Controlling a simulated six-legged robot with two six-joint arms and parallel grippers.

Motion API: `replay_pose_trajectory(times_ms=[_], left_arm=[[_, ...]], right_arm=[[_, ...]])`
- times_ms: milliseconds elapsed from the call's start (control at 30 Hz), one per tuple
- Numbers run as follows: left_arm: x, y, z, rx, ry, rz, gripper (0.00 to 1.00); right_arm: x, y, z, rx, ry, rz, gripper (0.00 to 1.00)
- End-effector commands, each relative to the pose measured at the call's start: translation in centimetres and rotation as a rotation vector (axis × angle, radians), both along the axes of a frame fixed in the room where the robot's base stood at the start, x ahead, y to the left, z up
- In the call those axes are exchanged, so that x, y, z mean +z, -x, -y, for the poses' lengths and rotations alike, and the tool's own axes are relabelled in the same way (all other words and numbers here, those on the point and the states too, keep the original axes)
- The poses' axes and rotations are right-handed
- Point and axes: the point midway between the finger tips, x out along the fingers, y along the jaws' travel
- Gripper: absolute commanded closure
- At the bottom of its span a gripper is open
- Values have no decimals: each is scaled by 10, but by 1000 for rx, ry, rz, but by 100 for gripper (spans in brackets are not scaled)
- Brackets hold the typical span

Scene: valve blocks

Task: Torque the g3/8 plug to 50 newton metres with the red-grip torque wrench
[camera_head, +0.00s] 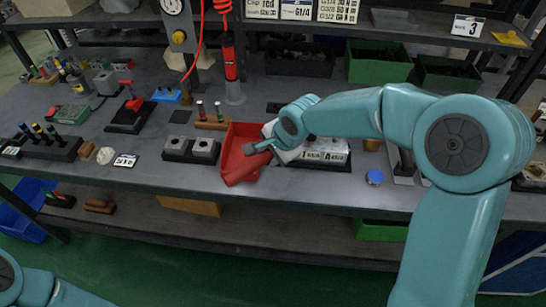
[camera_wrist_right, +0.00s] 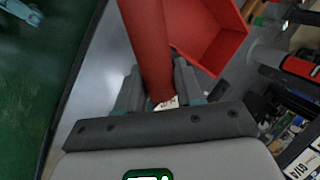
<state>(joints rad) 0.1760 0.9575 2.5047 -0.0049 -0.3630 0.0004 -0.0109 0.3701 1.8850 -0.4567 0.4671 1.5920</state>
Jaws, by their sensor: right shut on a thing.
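My right gripper (camera_head: 258,148) is shut on a red cylindrical grip, apparently that of the red-grip torque wrench (camera_head: 240,174), over the front of a red bin (camera_head: 228,146). In the right wrist view the red shaft (camera_wrist_right: 147,40) runs up from between the fingers (camera_wrist_right: 158,90). The wrench's head and scale are not visible. I cannot make out the g3/8 plug. My left gripper is out of the frames.
A card (camera_head: 125,160) lies on the bench's front left, beside a dark rack (camera_head: 45,142) of tools. Green bins (camera_head: 378,68) stand at the back. A red coiled hose (camera_head: 222,5) hangs above. The front edge left of centre is clear.

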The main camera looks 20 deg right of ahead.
Motion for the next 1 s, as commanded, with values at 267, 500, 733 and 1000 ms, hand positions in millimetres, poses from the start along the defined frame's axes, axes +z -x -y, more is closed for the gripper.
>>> replay_pose_trajectory(times_ms=[267, 500, 733, 1000], left_arm=[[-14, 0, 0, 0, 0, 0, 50], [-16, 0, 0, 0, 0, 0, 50], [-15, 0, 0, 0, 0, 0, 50], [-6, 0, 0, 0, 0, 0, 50]], right_arm=[[1, -8, -2, -45, -3, 9, 100], [3, -10, -3, -58, -3, 9, 100], [3, -9, -2, -55, -2, 9, 100], [4, 2, 1, 15, -1, 7, 100]])
